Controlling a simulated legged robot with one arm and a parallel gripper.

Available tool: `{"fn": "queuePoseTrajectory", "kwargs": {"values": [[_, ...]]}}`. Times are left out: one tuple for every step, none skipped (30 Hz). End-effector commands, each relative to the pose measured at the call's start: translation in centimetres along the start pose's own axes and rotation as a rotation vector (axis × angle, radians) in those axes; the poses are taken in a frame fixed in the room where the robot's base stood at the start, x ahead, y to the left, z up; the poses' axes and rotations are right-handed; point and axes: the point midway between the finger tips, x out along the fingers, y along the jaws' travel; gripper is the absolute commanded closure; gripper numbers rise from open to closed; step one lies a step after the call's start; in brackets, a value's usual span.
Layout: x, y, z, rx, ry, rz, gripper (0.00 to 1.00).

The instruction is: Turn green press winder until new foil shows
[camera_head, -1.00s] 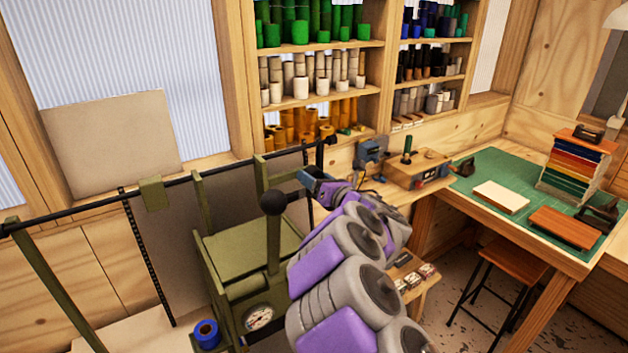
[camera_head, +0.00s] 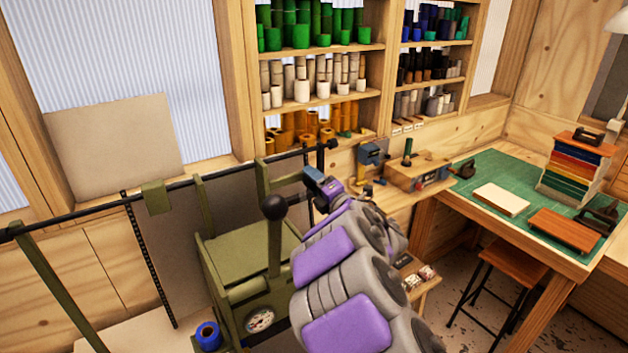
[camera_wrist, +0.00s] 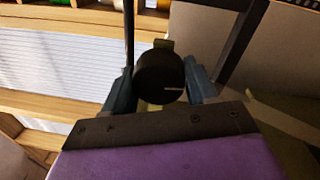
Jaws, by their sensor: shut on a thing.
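The olive-green press (camera_head: 240,262) stands at the lower middle of the head view, with a black ball-topped lever (camera_head: 273,206) and a round gauge (camera_head: 260,319). My gripper (camera_head: 316,180) is at its far right side, beyond the lever. In the wrist view, my gripper (camera_wrist: 160,82) has its blue-grey fingers on either side of a round black knob (camera_wrist: 162,72) and is shut on it. Part of an olive-green piece shows behind the knob. In the head view, my arm and fingers hide the knob. I cannot make out the foil itself.
A long black bar (camera_head: 90,208) runs across the frame. A blue roll (camera_head: 208,334) sits at the press's lower left. Shelves of rolls (camera_head: 310,95) stand behind. A workbench with a green mat (camera_head: 470,178) and a stool (camera_head: 500,265) are to the right.

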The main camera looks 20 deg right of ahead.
Motion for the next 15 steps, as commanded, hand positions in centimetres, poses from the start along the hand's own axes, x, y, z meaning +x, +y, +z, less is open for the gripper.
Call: {"fn": "queuePoseTrajectory", "kwargs": {"values": [[-0.07,-0.31,-0.09,0.046,-0.003,-0.01,0.73],[-0.07,-0.29,-0.1,0.075,-0.005,-0.009,0.73],[-0.07,-0.29,-0.09,0.113,-0.009,-0.009,0.73],[-0.08,-0.29,-0.08,0.141,-0.012,-0.009,0.73],[-0.09,-0.29,-0.07,0.169,-0.014,-0.009,0.73],[-0.09,-0.31,-0.09,0.205,-0.017,-0.009,0.73],[-0.09,-0.32,-0.11,0.231,-0.019,-0.009,0.73],[-0.07,-0.33,-0.14,0.258,-0.021,-0.009,0.73],[-0.06,-0.33,-0.16,0.292,-0.024,-0.008,0.73],[-0.06,-0.33,-0.16,0.316,-0.026,-0.008,0.73],[-0.06,-0.35,-0.14,0.341,-0.028,-0.008,0.73],[-0.06,-0.37,-0.14,0.37,-0.031,-0.008,0.73],[-0.06,-0.39,-0.15,0.392,-0.033,-0.008,0.73],[-0.05,-0.41,-0.17,0.411,-0.034,-0.008,0.73],[-0.04,-0.43,-0.2,0.438,-0.037,-0.009,0.73]]}}
